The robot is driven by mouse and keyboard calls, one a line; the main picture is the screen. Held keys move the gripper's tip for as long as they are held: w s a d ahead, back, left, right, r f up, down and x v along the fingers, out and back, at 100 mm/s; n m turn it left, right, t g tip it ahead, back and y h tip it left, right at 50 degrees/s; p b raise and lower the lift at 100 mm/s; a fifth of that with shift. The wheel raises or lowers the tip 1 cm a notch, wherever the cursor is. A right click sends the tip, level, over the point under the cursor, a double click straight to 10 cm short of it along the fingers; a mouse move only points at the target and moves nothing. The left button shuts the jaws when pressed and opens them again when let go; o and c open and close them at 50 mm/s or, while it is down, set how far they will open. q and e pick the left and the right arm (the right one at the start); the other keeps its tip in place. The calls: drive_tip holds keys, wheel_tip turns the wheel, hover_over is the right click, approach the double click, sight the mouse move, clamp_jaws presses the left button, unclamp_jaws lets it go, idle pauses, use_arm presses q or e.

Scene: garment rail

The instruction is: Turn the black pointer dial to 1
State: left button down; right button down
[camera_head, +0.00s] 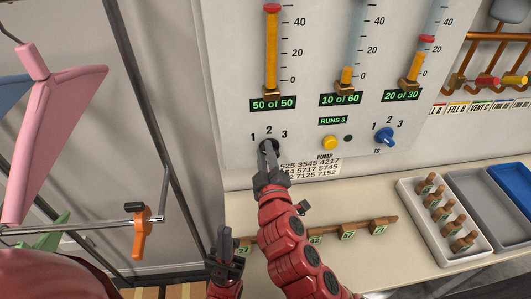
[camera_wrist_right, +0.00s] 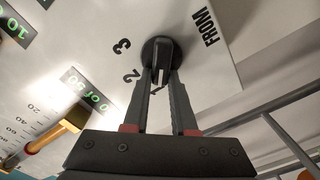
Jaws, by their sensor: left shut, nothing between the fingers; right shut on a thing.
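The black pointer dial (camera_head: 268,145) sits on the grey panel below the "50 of 50" display, with 1, 2 and 3 printed around its top. My right gripper (camera_head: 268,160) is shut on the dial and hides much of it in the head view. In the right wrist view the round black dial (camera_wrist_right: 157,47) shows between the fingertips of the right gripper (camera_wrist_right: 162,72). Its raised bar lies roughly along the fingers, near a partly hidden 1; the exact pointing is hard to tell. My left gripper (camera_head: 226,240) is shut and empty, low in front of the panel.
A blue dial (camera_head: 385,137), a yellow button (camera_head: 330,142) and gauge tubes are on the same panel. Below, a shelf holds a wooden strip (camera_head: 335,231) with numbered tags and a white tray (camera_head: 413,210) of pegs.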

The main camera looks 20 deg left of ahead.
drive_tip(key=c, duration=0.7)
unclamp_jaws()
drive_tip(key=v, duration=0.3)
drive_tip(key=shift+s+r, duration=0.15)
drive_tip(key=shift+s, duration=0.1)
drive_tip(key=p, duration=1.1)
approach(264, 151)
drive_tip(key=v, duration=0.8)
drive_tip(key=shift+d, duration=0.1)
drive_tip(key=shift+f, duration=0.25)
